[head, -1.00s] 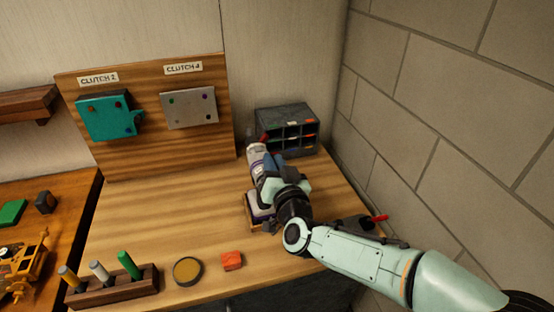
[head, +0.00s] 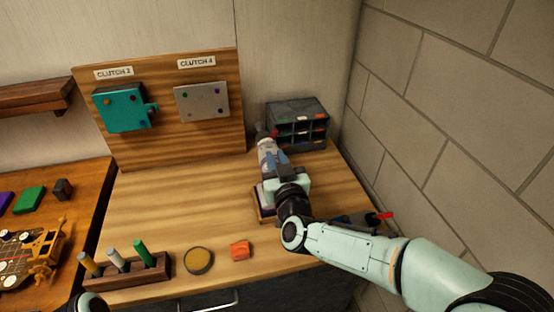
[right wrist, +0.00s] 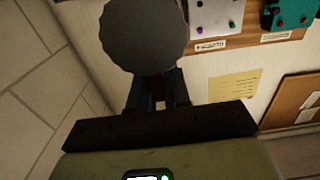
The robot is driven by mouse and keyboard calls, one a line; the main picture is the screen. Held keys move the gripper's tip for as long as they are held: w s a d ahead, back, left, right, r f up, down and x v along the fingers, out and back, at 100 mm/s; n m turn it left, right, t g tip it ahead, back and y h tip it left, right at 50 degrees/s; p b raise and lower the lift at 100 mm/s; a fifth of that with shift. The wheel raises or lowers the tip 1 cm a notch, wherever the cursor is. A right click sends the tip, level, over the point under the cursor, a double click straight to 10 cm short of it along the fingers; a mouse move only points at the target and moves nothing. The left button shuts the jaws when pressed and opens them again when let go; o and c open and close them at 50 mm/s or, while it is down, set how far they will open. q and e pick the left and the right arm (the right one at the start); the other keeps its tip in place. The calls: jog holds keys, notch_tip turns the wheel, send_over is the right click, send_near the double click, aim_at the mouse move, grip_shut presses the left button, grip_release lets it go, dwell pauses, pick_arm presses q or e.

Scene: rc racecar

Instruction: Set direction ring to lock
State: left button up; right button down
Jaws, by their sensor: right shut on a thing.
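My right gripper (head: 273,166) reaches over the right part of the wooden bench and is shut on a grey and pale cylindrical tool (head: 266,146). A red bit shows near the tool's far end. In the right wrist view, a dark grey round end (right wrist: 143,35) of the held thing sits beyond the dark fingers of the right gripper (right wrist: 155,92). The direction ring and its marks cannot be made out; the gripper hides part of the tool. A pale piece of my left arm shows at the bottom left of the head view, but its gripper does not.
A grey drawer cabinet (head: 297,124) stands just beyond the tool, near the block wall. A board (head: 170,142) with two clutch plates stands at the back. A rack (head: 128,277), a round yellow-topped disc (head: 198,260) and an orange block (head: 240,249) line the front. The bench middle is clear.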

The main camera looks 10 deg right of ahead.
jog(key=c, duration=1.2)
grip_release()
jog(key=shift+o, duration=0.2)
jog(key=shift+s, duration=0.1)
jog(key=s+b, duration=0.1)
jog(key=s, duration=1.2)
jog(key=shift+d, duration=0.25)
jog(key=shift+s, duration=0.1)
